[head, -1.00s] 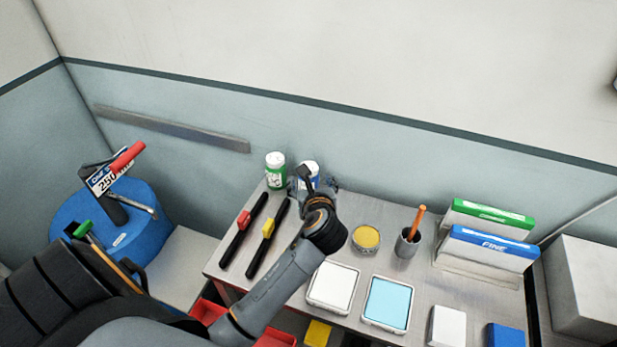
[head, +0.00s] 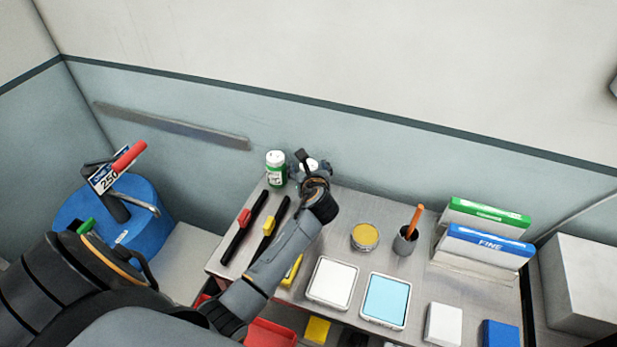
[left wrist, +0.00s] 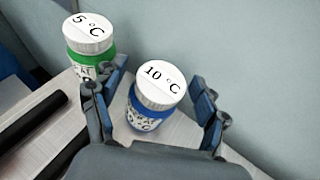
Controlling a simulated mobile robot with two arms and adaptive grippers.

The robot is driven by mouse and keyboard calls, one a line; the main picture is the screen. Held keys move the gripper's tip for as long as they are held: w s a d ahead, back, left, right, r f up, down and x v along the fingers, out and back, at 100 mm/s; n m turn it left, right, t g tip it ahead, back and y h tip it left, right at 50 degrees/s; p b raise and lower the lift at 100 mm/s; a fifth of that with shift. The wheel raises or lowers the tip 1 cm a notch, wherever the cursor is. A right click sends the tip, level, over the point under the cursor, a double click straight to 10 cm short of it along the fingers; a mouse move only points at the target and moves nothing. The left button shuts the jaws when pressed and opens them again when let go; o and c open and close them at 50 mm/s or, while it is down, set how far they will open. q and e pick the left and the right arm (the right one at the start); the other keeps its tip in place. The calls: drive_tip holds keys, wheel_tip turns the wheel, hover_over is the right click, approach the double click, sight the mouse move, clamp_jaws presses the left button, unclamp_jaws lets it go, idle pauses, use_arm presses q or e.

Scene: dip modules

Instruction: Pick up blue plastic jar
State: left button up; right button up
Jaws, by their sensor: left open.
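The blue plastic jar (left wrist: 145,118) has a white lid marked "10 °C" and stands upright on the table. In the left wrist view it is between the two spread fingers of my left gripper (left wrist: 157,88). I see gaps beside the jar, so the gripper is open; its depth around the jar is hard to judge. In the head view the gripper (head: 312,170) and wrist cover most of the jar, and only its white lid (head: 308,164) shows. My right gripper is not in view.
A green jar (head: 276,176) with a white lid marked "5 °C" stands close on the left. Black-handled tools (head: 243,228) lie left of my arm. A yellow tin (head: 365,237) and a cup (head: 405,241) stand to the right. The wall is close behind.

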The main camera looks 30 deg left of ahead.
use_arm(q)
drive_tip(key=shift+r, duration=0.1)
drive_tip(key=c, duration=1.4)
